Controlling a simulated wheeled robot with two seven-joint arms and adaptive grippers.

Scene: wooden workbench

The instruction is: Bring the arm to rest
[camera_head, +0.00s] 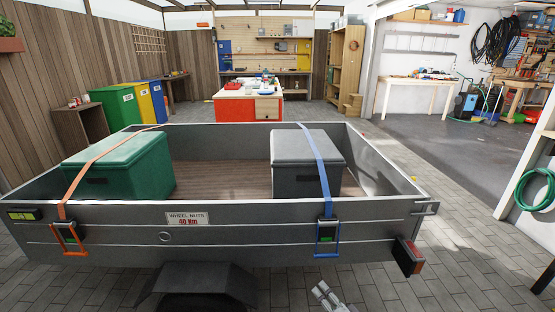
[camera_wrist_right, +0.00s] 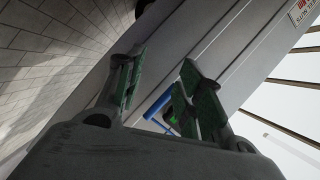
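My right gripper (camera_head: 330,297) shows at the bottom edge of the head view, in front of the trailer and below the blue ratchet. In the right wrist view its two fingers (camera_wrist_right: 160,85) stand apart with nothing between the pads. A blue ratchet handle (camera_wrist_right: 158,107) shows beyond them, apart from the fingers. My left gripper is in neither view. In the head view a blue strap (camera_head: 318,165) runs over a grey box (camera_head: 290,180) to the blue ratchet (camera_head: 327,239). An orange strap (camera_head: 92,165) runs over a green box (camera_head: 140,172) to an orange ratchet (camera_head: 69,239).
The grey trailer (camera_head: 265,235) fills the middle, with its near side wall facing me and a red lamp (camera_head: 408,257) at its right corner. A wheel guard (camera_head: 198,284) juts out below. The paved floor (camera_head: 465,265) is clear to the right. Workbenches stand far behind.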

